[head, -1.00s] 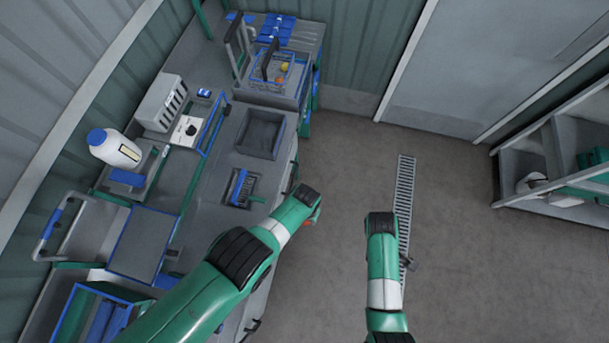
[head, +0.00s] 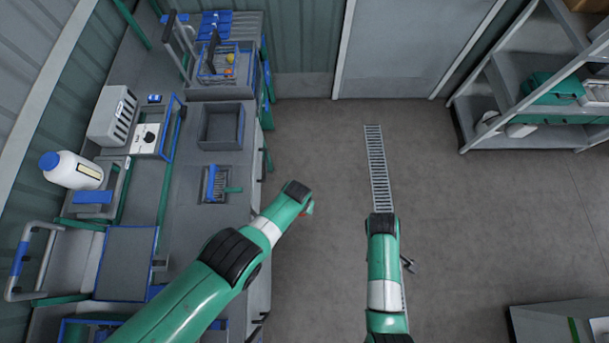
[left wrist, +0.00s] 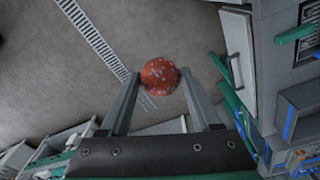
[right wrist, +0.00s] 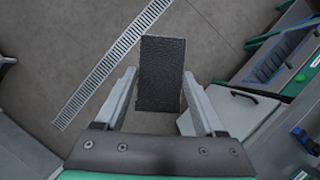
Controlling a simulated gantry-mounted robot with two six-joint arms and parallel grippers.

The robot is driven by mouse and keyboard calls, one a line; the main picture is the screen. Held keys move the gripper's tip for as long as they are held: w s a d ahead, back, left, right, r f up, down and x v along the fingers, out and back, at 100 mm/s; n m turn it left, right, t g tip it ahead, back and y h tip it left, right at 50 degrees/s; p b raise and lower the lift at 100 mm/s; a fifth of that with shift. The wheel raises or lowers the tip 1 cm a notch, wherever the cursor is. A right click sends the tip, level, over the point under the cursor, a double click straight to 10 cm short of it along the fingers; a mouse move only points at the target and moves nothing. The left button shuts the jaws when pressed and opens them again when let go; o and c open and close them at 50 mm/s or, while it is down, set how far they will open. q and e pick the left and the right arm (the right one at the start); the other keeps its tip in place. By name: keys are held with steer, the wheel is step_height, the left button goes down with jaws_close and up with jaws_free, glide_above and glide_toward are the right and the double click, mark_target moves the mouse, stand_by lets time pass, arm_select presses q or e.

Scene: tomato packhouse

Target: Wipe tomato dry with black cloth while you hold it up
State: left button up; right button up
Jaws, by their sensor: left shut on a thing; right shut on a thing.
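A red tomato (left wrist: 160,77) with pale droplet-like specks sits between the fingertips of my left gripper (left wrist: 159,84) in the left wrist view. The gripper is shut on it and holds it in the air above the floor. In the head view only a sliver of the tomato (head: 309,208) shows past my left wrist. The black cloth (right wrist: 162,74) hangs flat between the fingers of my right gripper (right wrist: 160,88), which is shut on it. My right arm hides the cloth in the head view. The tomato and the cloth are apart.
A shelf rack (head: 500,90) stands at the right. Open floor with a drain grate (head: 377,165) lies between.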

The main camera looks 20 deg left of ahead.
arm_select(q)
steer(key=shift+w+a, duration=0.1)
steer(key=shift+w, duration=0.15)
arm_select(e)
steer(key=shift+w+f, duration=0.1)
steer(key=shift+f, duration=0.1)
